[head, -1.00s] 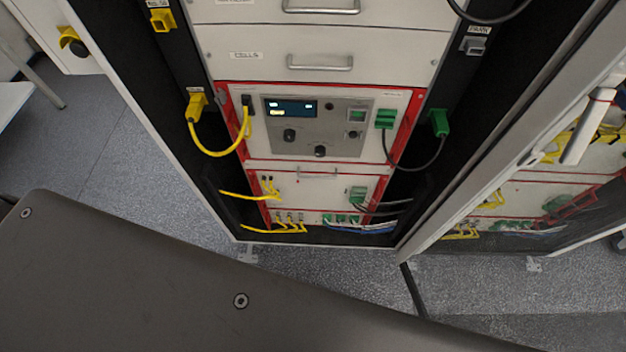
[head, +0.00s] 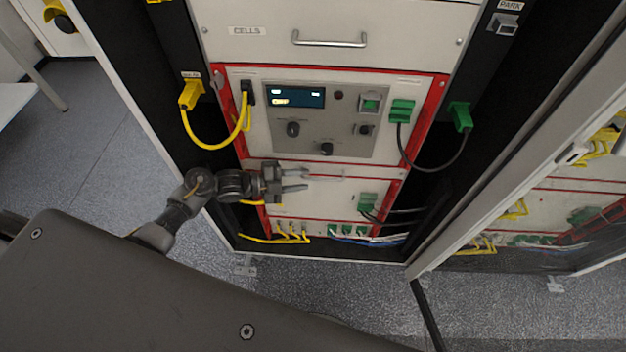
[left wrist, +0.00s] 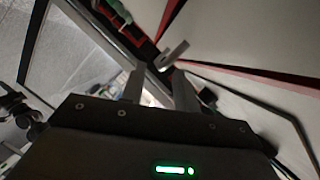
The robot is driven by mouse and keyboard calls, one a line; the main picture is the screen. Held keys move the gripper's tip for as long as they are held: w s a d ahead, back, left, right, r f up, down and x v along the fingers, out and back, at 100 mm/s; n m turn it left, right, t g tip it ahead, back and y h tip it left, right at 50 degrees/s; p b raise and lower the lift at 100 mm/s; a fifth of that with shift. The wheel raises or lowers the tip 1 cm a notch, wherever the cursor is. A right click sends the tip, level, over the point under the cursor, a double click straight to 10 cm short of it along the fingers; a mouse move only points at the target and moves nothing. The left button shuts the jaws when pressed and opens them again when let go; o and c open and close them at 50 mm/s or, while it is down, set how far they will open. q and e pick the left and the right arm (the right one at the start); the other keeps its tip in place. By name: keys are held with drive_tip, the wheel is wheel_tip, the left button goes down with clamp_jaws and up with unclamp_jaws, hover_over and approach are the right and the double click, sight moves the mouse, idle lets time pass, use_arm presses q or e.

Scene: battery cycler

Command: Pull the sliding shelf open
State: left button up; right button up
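The sliding shelf is most likely the low white front panel (head: 325,198) under the instrument unit, red-edged, with a thin horizontal bar handle (head: 328,177). It looks closed, flush with the rack. My left gripper (head: 304,181) is at the left end of this handle, its two fingers apart and pointing right. In the left wrist view, the open fingers (left wrist: 157,80) show with a light grey handle end (left wrist: 172,54) just beyond and between the tips. I cannot tell whether they touch it. My right gripper is not in view.
Above are the instrument unit (head: 318,122) with its screen and the CELLS drawer (head: 385,42). A yellow cable (head: 205,146) loops on the left and a dark cable (head: 436,168) on the right. An open rack door (head: 500,165) stands at the right. Floor in front is clear.

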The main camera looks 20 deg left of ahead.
sight(311, 179)
use_arm(q)
drive_tip(key=b+x, duration=0.1)
drive_tip(key=x, duration=0.2)
drive_tip(key=shift+w+d+f, duration=0.15)
drive_tip(key=shift+w+d, duration=0.05)
drive_tip(key=shift+d, duration=0.05)
drive_tip(key=shift+w+d, duration=0.1)
drive_tip(key=shift+d, duration=0.15)
drive_tip(key=shift+c, duration=0.4)
clamp_jaws()
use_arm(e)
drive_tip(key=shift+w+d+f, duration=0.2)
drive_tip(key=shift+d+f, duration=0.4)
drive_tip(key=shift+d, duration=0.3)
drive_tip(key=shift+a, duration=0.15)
